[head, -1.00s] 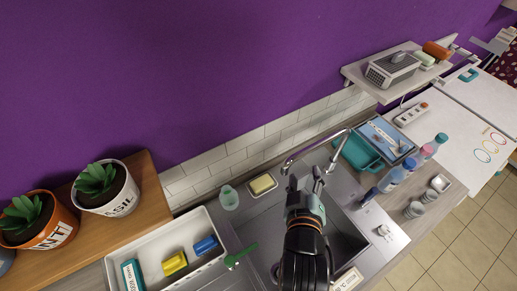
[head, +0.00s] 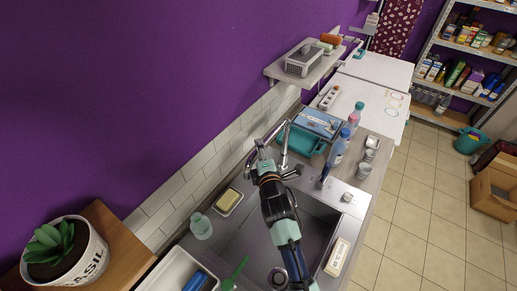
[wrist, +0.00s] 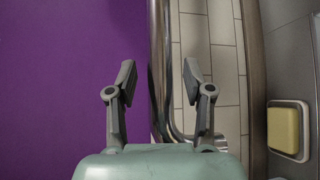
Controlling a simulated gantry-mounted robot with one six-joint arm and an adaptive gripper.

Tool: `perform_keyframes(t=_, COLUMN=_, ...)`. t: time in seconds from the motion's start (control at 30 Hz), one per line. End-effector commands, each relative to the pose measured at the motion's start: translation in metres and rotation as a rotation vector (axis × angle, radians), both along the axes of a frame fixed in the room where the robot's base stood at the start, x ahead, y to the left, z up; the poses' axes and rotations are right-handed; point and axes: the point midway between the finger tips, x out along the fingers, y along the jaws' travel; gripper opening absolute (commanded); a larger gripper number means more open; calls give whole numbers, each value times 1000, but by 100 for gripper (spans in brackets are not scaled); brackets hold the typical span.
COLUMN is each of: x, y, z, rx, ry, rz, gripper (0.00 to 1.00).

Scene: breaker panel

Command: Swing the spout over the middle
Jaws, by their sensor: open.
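The chrome spout shows in the wrist view as a long shiny tube (wrist: 158,70) running up between the fingers, with a bend at its lower end. My gripper (wrist: 159,75) is open, with one finger on each side of the tube; I cannot tell whether either touches it. In the head view the faucet (head: 284,148) stands at the back of the grey sink (head: 308,225), and my gripper (head: 259,152) is at its left. My arm hides part of the sink and of the spout.
A soap dish with yellow soap (head: 229,200) and a clear cup (head: 201,227) stand left of the faucet. A shelf (head: 306,70) juts from the wall above.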

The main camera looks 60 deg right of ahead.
Motion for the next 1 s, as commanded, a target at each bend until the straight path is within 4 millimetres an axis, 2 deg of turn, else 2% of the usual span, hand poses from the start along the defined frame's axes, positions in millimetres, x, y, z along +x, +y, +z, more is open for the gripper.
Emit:
perform_keyframes(t=0.13, x=7, y=-9, z=-1, rx=0, ry=0, rz=0, gripper=52)
perform_keyframes(t=0.37, x=7, y=-9, z=-2, rx=1, ry=-1, rz=0, gripper=52)
perform_keyframes(t=0.67, x=7, y=-9, z=-2, rx=1, ry=-1, rz=0, gripper=2)
perform_keyframes(t=1.0, x=6, y=-10, z=-1, rx=1, ry=-1, rz=1, gripper=0)
